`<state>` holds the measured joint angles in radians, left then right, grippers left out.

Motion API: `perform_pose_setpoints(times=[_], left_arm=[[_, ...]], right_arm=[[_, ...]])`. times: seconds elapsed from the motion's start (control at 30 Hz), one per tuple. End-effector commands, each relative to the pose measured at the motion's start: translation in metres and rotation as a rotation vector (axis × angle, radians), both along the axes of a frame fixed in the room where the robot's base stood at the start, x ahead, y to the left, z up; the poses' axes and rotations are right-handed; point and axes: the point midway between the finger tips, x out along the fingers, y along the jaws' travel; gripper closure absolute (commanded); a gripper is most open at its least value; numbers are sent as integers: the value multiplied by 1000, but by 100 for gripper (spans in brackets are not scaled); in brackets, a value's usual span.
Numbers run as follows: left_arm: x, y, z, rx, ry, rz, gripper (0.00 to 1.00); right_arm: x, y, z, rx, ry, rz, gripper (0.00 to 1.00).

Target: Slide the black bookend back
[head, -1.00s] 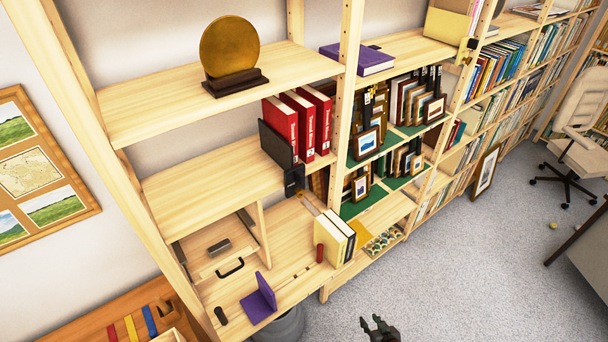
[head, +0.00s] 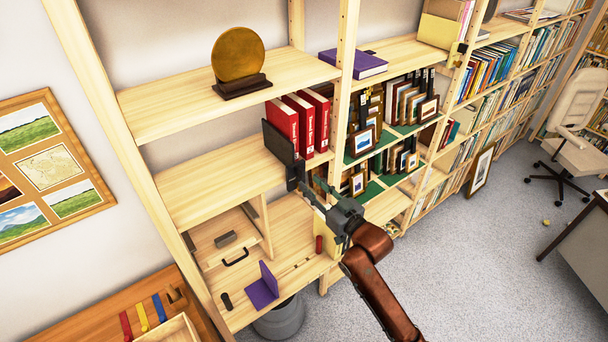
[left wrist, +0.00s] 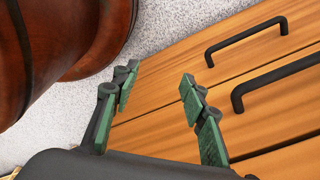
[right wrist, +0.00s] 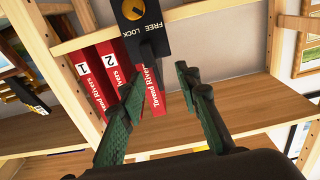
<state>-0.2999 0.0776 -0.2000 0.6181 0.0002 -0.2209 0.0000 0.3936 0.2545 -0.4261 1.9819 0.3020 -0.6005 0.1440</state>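The black bookend (head: 280,143) stands upright on the middle shelf, against the left side of several red books (head: 308,122). Its black lock block, with a brass dial and the words FREE and LOCK, sits at the shelf's front edge and shows in the right wrist view (right wrist: 146,35). My right gripper (head: 308,190) is just in front of that block. In the right wrist view its fingers (right wrist: 160,82) are apart, with the block's near end just beyond the tips; contact cannot be told. My left gripper (left wrist: 158,85) is open and empty near wooden drawer fronts, outside the head view.
The shelf left of the bookend (head: 205,180) is bare. A gold disc (head: 238,57) stands on the shelf above. A purple bookend (head: 263,288) stands on the lower shelf. Framed prints (head: 365,142) fill the bay to the right, close to my right arm.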

Motion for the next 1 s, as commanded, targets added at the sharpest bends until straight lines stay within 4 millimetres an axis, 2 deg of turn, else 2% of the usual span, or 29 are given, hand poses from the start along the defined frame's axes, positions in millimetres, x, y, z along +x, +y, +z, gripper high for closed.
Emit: perform_pose_setpoints(times=[0.03, 0.1, 0.17, 0.27, 0.4, 0.5, 0.57, 0.67, 0.8, 1.0], left_arm=[[-19, 1, 2, 1, 23, 6, 60], [-41, 2, 3, 2, 48, 10, 60], [-49, 2, 4, 3, 59, 12, 60], [-30, 3, 6, 4, 38, 7, 60], [23, 1, 12, 1, -31, -6, 60], [39, 0, 13, 0, -50, -10, 60], [35, 0, 12, 0, -44, -10, 60], [14, 1, 10, 1, -18, -4, 60], [-9, 2, 8, 2, 11, 1, 60], [-15, 3, 8, 3, 18, 3, 60]], right_arm=[[13, 5, 1, 0, 4, -1, 70], [26, 11, -1, 0, 7, -2, 70], [33, 16, -2, -1, 7, -3, 70], [42, 21, -2, 0, 6, -5, 70], [48, 26, -2, -1, 5, -5, 70], [50, 28, -3, 0, 6, -3, 70], [50, 28, -3, -1, 5, -3, 70], [50, 28, -3, -1, 5, -3, 70], [49, 28, -3, -1, 5, -3, 78], [49, 27, -3, -1, 5, -4, 92]])
